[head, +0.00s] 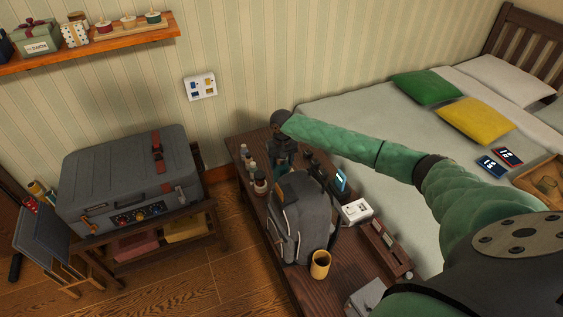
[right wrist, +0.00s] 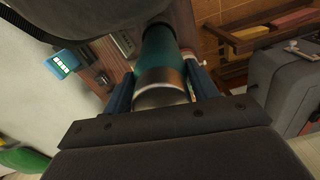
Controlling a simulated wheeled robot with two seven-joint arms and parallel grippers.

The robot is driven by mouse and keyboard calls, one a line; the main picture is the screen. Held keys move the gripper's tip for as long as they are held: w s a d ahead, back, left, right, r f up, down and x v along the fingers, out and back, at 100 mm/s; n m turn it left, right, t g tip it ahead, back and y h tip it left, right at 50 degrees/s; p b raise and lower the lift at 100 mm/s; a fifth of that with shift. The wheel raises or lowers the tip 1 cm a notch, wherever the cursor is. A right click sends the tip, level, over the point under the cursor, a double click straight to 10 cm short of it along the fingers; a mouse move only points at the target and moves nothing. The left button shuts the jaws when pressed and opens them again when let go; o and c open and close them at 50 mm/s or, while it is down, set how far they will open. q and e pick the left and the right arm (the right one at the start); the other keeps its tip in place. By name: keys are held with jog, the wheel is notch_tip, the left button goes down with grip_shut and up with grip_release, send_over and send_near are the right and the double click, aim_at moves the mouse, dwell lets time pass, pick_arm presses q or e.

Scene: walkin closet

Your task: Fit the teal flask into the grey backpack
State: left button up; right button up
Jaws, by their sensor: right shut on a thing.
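The grey backpack (head: 297,222) stands upright on a dark wooden bench (head: 335,278). Whether its top is open is hard to tell from here. My right arm reaches across from the right, and my right gripper (head: 283,152) is just behind the backpack, above the bench's far end. In the right wrist view the gripper (right wrist: 163,85) is shut on the teal flask (right wrist: 160,50), with a finger on each side and the flask's metal end facing the camera. My left gripper is not in view.
Small bottles (head: 250,165) stand along the bench's left edge. A yellow mug (head: 320,265) stands in front of the backpack and a white box (head: 356,211) to its right. A bed (head: 350,105) borders the bench. A grey suitcase (head: 115,175) rests on a rack at left.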

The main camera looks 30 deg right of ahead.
jog(key=shift+f+b, duration=0.55)
jog(key=shift+f, duration=2.15)
jog(key=o, duration=2)
jog(key=shift+f, duration=0.15)
jog(key=shift+o, duration=0.2)
jog(key=shift+r+p, duration=4.9)
jog(key=shift+r, duration=3.3)
